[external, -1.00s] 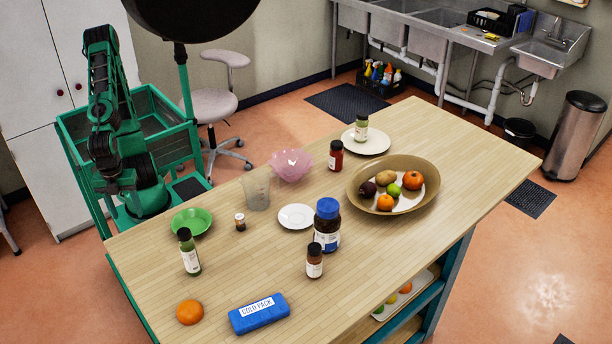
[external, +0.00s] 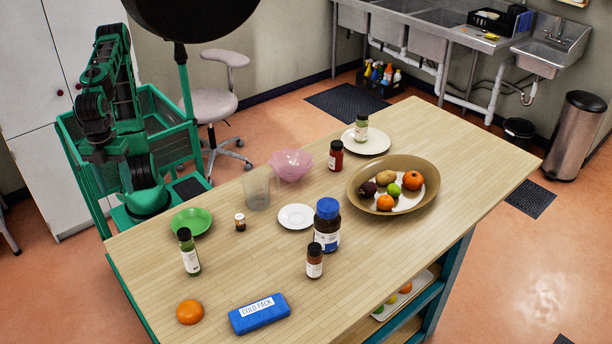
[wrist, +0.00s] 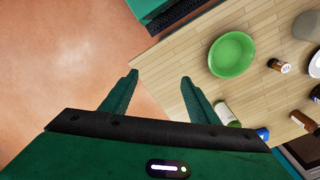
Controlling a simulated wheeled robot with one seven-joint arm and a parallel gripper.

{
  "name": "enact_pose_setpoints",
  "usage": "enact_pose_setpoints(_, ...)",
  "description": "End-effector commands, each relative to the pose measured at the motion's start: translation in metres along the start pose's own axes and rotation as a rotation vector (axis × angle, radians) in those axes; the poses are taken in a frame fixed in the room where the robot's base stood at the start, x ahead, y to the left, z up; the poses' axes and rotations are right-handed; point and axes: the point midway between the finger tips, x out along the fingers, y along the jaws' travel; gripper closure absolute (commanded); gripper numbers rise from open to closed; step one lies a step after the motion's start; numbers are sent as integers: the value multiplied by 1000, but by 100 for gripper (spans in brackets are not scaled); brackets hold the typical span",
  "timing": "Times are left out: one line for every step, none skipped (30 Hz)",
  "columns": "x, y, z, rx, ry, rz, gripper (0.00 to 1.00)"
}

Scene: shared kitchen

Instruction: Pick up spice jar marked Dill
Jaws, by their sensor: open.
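No label reading Dill is legible in these frames. A small jar with green contents and a dark cap (external: 361,128) stands upright on a white plate at the far end of the table. A taller bottle with green contents and a black cap (external: 189,252) stands near the left end; it also shows in the wrist view (wrist: 226,113). A red jar (external: 336,155) and a brown jar (external: 314,262) stand on the table. My gripper (wrist: 159,78) is open and empty, over the floor beside the table edge, touching none of them.
A green bowl (external: 191,222), a tiny bottle (external: 240,222), a clear beaker (external: 257,192), a pink bowl (external: 291,165) and a large blue-lidded jar (external: 327,225) crowd the middle. A fruit bowl (external: 353,204), cold pack (external: 259,314) and orange (external: 190,312) also take up space.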

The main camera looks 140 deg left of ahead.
Motion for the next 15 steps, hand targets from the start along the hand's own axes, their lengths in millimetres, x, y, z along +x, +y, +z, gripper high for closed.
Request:
enact_pose_setpoints(4,-4,-9,28,1,-3,45)
enact_pose_setpoints(6,-8,-13,44,4,-7,45)
enact_pose_setpoints(9,-13,-21,70,7,-14,45)
enact_pose_setpoints(11,-17,-26,90,10,-21,45)
enact_pose_setpoints(14,-22,-32,113,11,-29,45)
enact_pose_setpoints(18,-28,-41,146,13,-44,45)
enact_pose_setpoints(21,-34,-48,174,12,-56,45)
enact_pose_setpoints(25,-40,-56,204,12,-72,45)
enact_pose_setpoints(30,-48,-65,249,7,-96,45)
enact_pose_setpoints(34,-55,-72,283,1,-117,45)
enact_pose_setpoints(39,-62,-79,318,-7,-139,45)
enact_pose_setpoints(43,-71,-87,364,-20,-170,45)
enact_pose_setpoints(47,-78,-93,400,-31,-197,45)
enact_pose_setpoints(50,-85,-99,438,-45,-223,45)
enact_pose_setpoints(54,-94,-106,488,-68,-259,45)
